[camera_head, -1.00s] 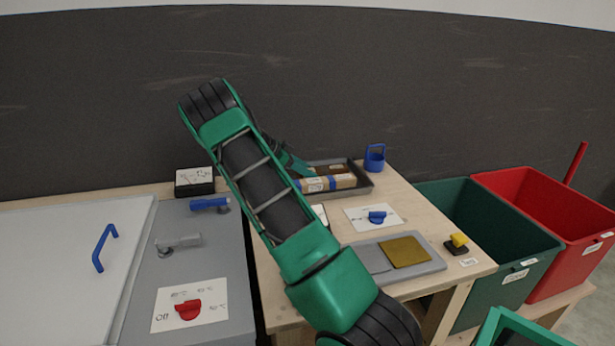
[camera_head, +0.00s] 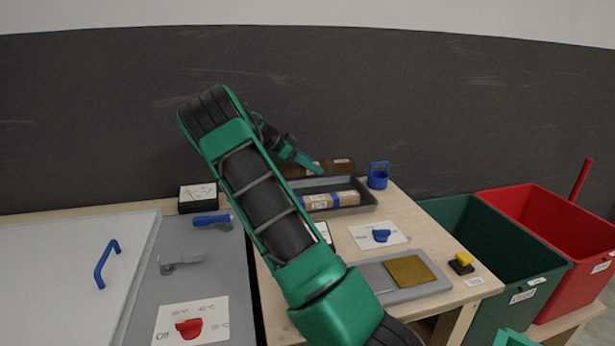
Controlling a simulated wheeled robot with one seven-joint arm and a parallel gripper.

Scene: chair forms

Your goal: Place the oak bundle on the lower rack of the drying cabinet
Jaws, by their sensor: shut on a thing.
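My gripper (camera_head: 314,167) is shut on a dark brown bundle (camera_head: 340,166), held level just above the back of a grey tray (camera_head: 365,207). My fingers hide part of the bundle. A lighter wood bundle (camera_head: 342,198) with blue bands and a pale label lies in the tray. The labels are too small to read, so I cannot tell by them which bundle is oak. At left, a grey unit (camera_head: 215,275) with a white panel (camera_head: 60,265) and blue handle (camera_head: 107,263) looks like the drying cabinet. No lower rack shows.
A red knob (camera_head: 188,328) sits on a temperature card. A grey plate with a gold pad (camera_head: 410,270) lies in front. Green (camera_head: 480,250) and red (camera_head: 550,225) bins stand at right. My arm crosses the middle view.

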